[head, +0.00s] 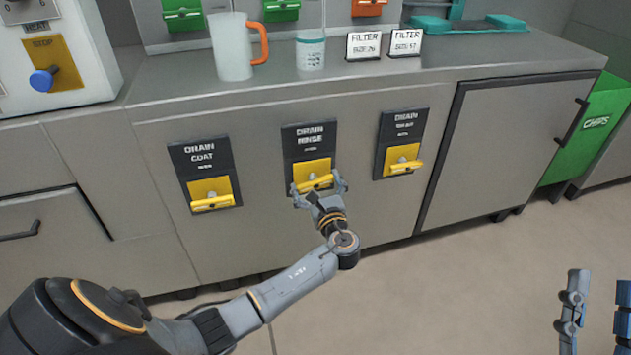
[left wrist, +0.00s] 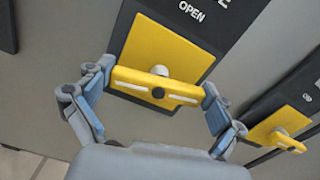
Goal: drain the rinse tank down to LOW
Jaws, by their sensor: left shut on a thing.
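The DRAIN RINSE panel (head: 308,142) is a dark plate with a yellow base on the cabinet front, between two similar drain panels. Its yellow bar handle (left wrist: 155,88) lies roughly level across the yellow plate on a round pivot. The word OPEN shows above it in the left wrist view. My left gripper (head: 320,184) is shut on this handle, with one finger at each end of the bar; its fingers also show in the left wrist view (left wrist: 155,98). My right gripper (head: 599,295) is at the lower right, open and empty, partly out of frame. No tank level gauge is readable.
The DRAIN COAT handle (head: 212,203) is to the left and a third drain handle (head: 404,167) to the right. A pitcher (head: 231,48), a jar (head: 311,52) and two FILTER cards (head: 363,46) stand on the counter. A green CHIPS bin (head: 590,135) is at the right.

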